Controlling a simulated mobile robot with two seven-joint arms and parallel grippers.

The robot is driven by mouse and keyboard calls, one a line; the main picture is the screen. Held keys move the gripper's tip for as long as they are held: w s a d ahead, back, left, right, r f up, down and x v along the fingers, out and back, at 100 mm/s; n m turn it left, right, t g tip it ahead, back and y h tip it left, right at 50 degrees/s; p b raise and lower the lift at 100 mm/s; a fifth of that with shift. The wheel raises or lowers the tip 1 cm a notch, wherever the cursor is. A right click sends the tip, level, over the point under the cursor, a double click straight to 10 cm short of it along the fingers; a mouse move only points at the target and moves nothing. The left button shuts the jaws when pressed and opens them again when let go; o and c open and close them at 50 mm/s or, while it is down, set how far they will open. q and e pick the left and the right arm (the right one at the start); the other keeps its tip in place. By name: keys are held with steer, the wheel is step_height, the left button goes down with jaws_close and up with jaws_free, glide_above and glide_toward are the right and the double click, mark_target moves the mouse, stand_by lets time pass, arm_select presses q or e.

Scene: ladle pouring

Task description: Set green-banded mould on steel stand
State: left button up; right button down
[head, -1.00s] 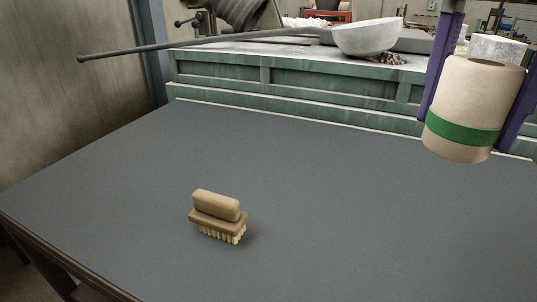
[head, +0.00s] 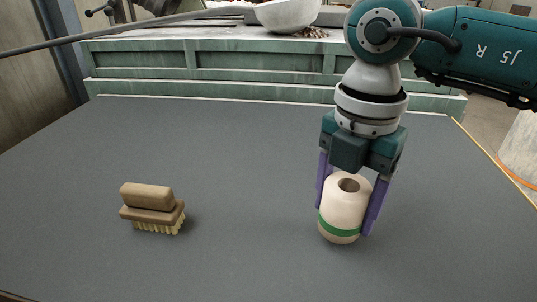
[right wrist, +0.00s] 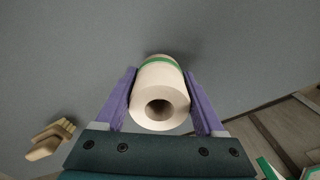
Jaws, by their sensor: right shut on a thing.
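The green-banded mould (head: 344,207) is a pale beige cylinder with a hole in its top and a green band near its bottom. My right gripper (head: 346,208) is shut on it, with one purple finger on each side. The mould is nearly upright over the dark grey table; I cannot tell whether its bottom touches the surface. In the right wrist view the mould (right wrist: 160,100) sits between the fingers, hole towards the camera. I see no steel stand in these views. My left gripper is not in view.
A wooden brush (head: 153,208) lies bristles down on the grey table (head: 240,150), left of the mould. A pale orange-banded cylinder (head: 521,150) stands beyond the right edge.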

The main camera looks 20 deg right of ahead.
steer(key=shift+f, duration=0.7)
steer(key=shift+f, duration=0.2)
jaws_free()
steer(key=shift+r, duration=0.1)
step_height(320, 180, up, 12)
steer(key=shift+r, duration=0.15)
